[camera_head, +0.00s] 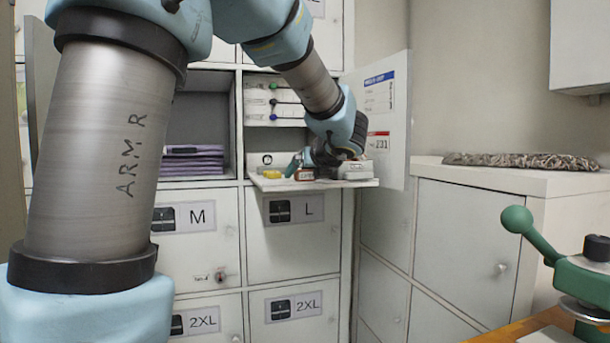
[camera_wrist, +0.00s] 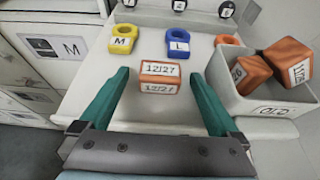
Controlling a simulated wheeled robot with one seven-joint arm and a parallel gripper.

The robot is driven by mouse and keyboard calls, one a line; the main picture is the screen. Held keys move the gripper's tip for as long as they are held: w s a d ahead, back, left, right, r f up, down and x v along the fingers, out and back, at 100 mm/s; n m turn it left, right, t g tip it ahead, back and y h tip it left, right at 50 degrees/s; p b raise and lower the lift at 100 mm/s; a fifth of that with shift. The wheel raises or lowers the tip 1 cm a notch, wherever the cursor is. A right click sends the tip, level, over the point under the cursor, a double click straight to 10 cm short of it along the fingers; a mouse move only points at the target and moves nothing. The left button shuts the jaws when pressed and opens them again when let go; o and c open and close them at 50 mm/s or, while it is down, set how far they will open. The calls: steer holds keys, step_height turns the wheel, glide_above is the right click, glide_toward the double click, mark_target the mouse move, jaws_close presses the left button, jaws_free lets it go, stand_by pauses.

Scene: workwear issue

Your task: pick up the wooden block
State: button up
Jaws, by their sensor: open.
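A wooden block (camera_wrist: 160,78), orange-brown with white labels reading 12/27, sits on the white shelf (camera_wrist: 147,120) in the wrist view. My gripper (camera_wrist: 158,72) is open, with one teal finger on each side of the block and a gap on both sides. In the head view the block (camera_head: 304,174) shows small and brown beside my gripper (camera_head: 297,163) on the pulled-out shelf board. Two more orange-brown blocks (camera_wrist: 286,60) lie in a grey bin marked OLD (camera_wrist: 270,107) to the right.
A yellow tag marked M (camera_wrist: 123,39) and a blue tag (camera_wrist: 178,43) lie behind the block, with an orange tag (camera_wrist: 227,40) partly hidden by the bin. An open locker door (camera_head: 384,110) stands right of the shelf. A green lever device (camera_head: 560,260) is at front right.

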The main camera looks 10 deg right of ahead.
steer(key=shift+w+f, duration=0.1)
steer(key=shift+w, duration=0.1)
steer(key=c, duration=1.4)
